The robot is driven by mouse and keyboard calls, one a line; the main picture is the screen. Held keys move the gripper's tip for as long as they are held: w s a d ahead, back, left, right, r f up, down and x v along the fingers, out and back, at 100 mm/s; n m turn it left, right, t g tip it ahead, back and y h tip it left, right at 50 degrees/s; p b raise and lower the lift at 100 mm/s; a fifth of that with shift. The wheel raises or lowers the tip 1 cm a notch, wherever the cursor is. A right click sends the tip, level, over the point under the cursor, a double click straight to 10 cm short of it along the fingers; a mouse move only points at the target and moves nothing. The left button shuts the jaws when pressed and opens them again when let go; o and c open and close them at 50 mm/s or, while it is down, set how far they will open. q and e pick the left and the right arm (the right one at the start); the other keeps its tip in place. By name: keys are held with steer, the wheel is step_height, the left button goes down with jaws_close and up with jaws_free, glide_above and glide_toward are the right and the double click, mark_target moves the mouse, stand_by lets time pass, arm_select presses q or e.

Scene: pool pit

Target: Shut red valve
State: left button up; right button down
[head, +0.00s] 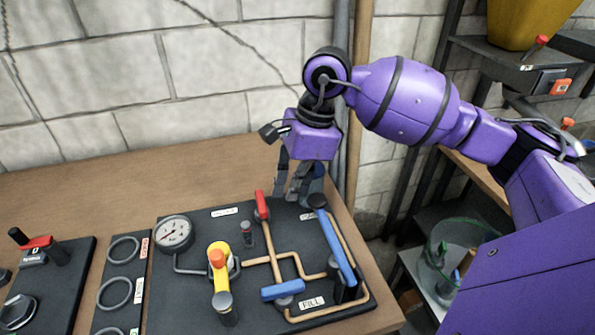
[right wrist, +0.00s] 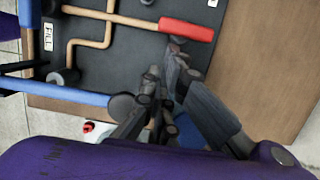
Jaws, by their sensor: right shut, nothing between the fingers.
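The red valve (head: 261,205) is a red lever at the back of the dark pipe panel (head: 200,318). Its lever runs in line with the copper pipe that leads to it. In the right wrist view the red lever (right wrist: 187,30) lies just beyond my fingertips. My right gripper (head: 297,190) is at the panel's back edge, to the right of the red lever. Its fingers (right wrist: 163,75) are shut and empty. One fingertip is close to the lever's side; I cannot tell if they touch. My left gripper is not in view.
A long blue lever (head: 337,245) stands right of the red one, and a short blue lever (head: 282,290) is in front. A yellow valve (head: 219,265) and a gauge (head: 174,233) are to the left. The block wall (head: 210,60) is behind the bench.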

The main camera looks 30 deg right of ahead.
mark_target(261, 205)
steer(key=shift+x, duration=1.7)
steer(key=shift+s+a, duration=0.1)
steer(key=shift+s+a, duration=0.2)
steer(key=shift+s, duration=0.05)
